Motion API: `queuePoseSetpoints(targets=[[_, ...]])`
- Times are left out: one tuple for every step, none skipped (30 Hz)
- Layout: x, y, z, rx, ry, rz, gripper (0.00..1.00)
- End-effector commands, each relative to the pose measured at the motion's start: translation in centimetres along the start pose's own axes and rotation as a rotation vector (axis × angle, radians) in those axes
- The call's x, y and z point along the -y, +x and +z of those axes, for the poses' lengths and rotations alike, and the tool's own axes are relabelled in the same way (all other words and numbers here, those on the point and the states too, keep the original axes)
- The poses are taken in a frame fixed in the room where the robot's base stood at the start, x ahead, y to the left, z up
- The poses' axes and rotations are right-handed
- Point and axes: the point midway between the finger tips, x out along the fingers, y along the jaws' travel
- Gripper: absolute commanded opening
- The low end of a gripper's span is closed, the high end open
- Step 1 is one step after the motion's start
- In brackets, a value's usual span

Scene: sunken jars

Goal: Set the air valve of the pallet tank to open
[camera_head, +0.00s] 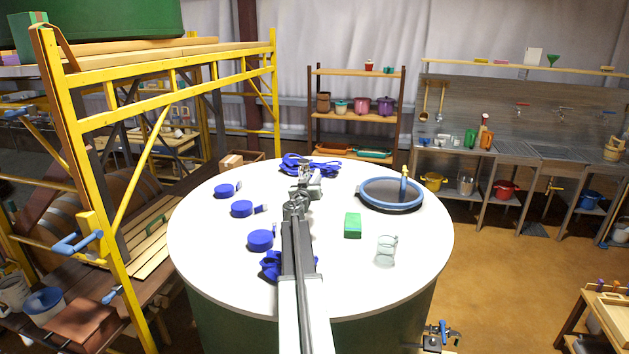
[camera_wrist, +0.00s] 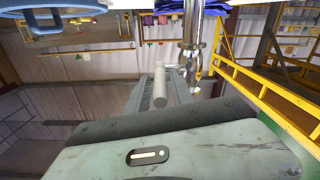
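The tank (camera_head: 330,290) has a round white top and a green side and stands in front of me. A grey metal fitting (camera_head: 304,165) stands on the far half of its top, beyond my gripper (camera_head: 298,198). In the wrist view a shiny metal pipe (camera_wrist: 190,45) stands near the fingers, perhaps the same fitting. My gripper (camera_wrist: 160,90) shows two grey fingers apart. A pale cylinder (camera_wrist: 160,88), perhaps the valve lever, lies between them. I cannot tell whether they touch it. The valve's setting is not readable, as my arm partly covers it.
Blue caps (camera_head: 242,209) stand left of my arm on the top. A green block (camera_head: 353,226), a glass jar (camera_head: 386,250) and a blue-rimmed ring (camera_head: 391,194) stand to the right. A yellow frame (camera_head: 170,98) rises at left. Open floor (camera_head: 510,265) lies to the right.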

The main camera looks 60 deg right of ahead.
Motion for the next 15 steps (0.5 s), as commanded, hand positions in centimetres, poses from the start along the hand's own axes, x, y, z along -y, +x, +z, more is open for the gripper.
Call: queuePoseSetpoints(targets=[[0.0,1.1,0.0,0.0,0.0,0.002,0.28],[-0.1,1.5,0.0,0.001,0.0,0.002,0.28],[-0.1,1.9,0.0,0.001,0.0,0.003,0.28],[-0.2,2.1,0.0,0.001,0.0,0.003,0.28],[-0.2,2.3,0.1,0.001,0.0,0.003,0.28],[-0.3,2.5,0.1,0.001,0.0,0.003,0.28],[-0.3,2.5,0.1,0.001,0.0,0.003,0.28],[-0.3,2.6,0.1,0.001,0.0,0.003,0.28],[-0.3,2.6,0.1,0.001,0.0,0.003,0.28],[-0.3,2.6,0.1,0.001,0.0,0.003,0.28],[-0.3,2.5,0.1,0.001,0.0,0.003,0.28],[-0.3,2.5,0.1,0.001,0.0,0.004,0.28],[-0.3,2.5,0.1,0.001,0.0,0.004,0.28],[-0.3,2.5,0.1,0.001,0.0,0.004,0.28],[-0.3,2.5,0.1,0.001,0.0,0.004,0.19]])
